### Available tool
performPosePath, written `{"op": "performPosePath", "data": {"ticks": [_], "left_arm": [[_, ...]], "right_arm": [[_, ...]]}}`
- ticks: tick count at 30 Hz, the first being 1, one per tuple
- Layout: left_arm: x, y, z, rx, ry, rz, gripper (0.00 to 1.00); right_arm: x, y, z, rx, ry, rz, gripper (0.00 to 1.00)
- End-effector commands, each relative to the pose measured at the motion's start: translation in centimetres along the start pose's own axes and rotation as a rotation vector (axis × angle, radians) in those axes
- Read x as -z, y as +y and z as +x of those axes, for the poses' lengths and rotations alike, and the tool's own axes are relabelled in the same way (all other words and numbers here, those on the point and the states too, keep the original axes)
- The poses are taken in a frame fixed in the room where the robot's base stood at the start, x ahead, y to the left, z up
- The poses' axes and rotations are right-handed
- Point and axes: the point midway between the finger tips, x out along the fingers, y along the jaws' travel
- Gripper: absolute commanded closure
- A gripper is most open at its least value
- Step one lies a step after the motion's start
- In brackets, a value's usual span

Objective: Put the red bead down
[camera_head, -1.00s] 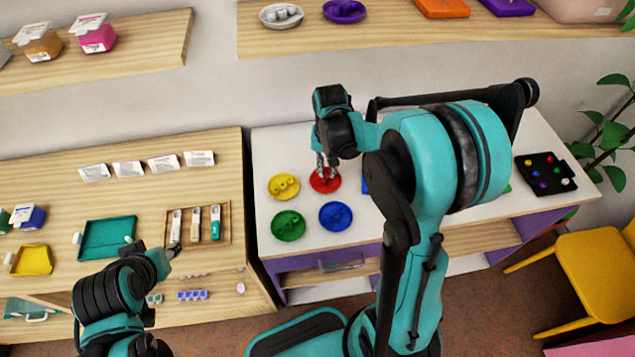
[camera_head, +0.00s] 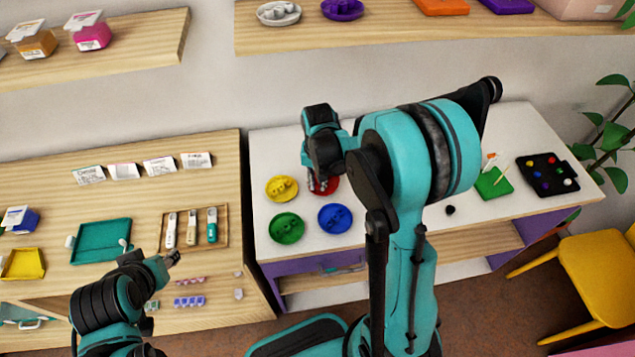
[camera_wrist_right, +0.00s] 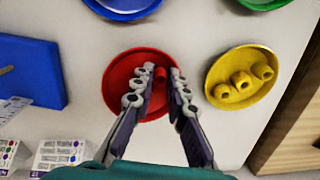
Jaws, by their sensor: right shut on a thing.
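The red dish (camera_head: 329,187) stands on the white table, partly hidden behind my right gripper (camera_head: 318,180) in the head view. In the right wrist view the red dish (camera_wrist_right: 119,75) lies right under the fingertips. My right gripper (camera_wrist_right: 157,84) is shut on a small red bead (camera_wrist_right: 160,74), which shows between its fingertips over the dish. I cannot tell whether the bead touches the dish. My left gripper (camera_head: 172,259) is at the wooden table's front, apart from the beads; its fingers are too small to read.
Yellow (camera_head: 282,188), green (camera_head: 286,227) and blue (camera_head: 334,218) dishes with beads stand close around the red one. A green board (camera_head: 494,184), a dark bead (camera_head: 450,209) and a black tray of beads (camera_head: 547,174) lie to the right.

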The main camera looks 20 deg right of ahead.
Motion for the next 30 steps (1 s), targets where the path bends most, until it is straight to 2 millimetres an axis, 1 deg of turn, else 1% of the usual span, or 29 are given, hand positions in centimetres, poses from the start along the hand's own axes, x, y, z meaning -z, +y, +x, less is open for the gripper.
{"op": "performPosePath", "data": {"ticks": [1, 2, 3, 22, 26, 29, 30], "left_arm": [[-0.1, 0.0, 0.2, 0.0, 0.0, 0.0, 0.61], [-0.1, 0.0, 0.1, 0.0, 0.0, 0.0, 0.61], [-0.1, 0.0, 0.1, 0.0, 0.0, 0.0, 0.61], [0.0, 0.0, 0.0, 0.0, 0.0, 0.0, 0.61], [0.5, 0.0, -0.7, 0.0, 0.0, 0.0, 0.61], [0.9, 0.0, -1.2, 0.0, 0.0, 0.0, 0.61], [1.1, 0.0, -1.5, 0.0, 0.0, 0.0, 0.61]], "right_arm": [[-0.1, 0.2, 0.4, -0.005, -0.001, 0.001, 0.78], [-0.1, 0.2, 0.4, -0.005, -0.001, 0.001, 0.7], [-0.1, 0.2, 0.4, -0.005, -0.001, 0.001, 0.65], [-0.1, 0.1, 0.1, -0.002, -0.002, 0.0, 0.65], [-0.1, 0.1, -1.1, -0.002, -0.002, 0.0, 0.65], [-0.1, 0.1, -3.1, -0.002, -0.002, 0.0, 0.65], [-0.2, 0.1, -4.1, -0.002, -0.002, 0.0, 0.65]]}}
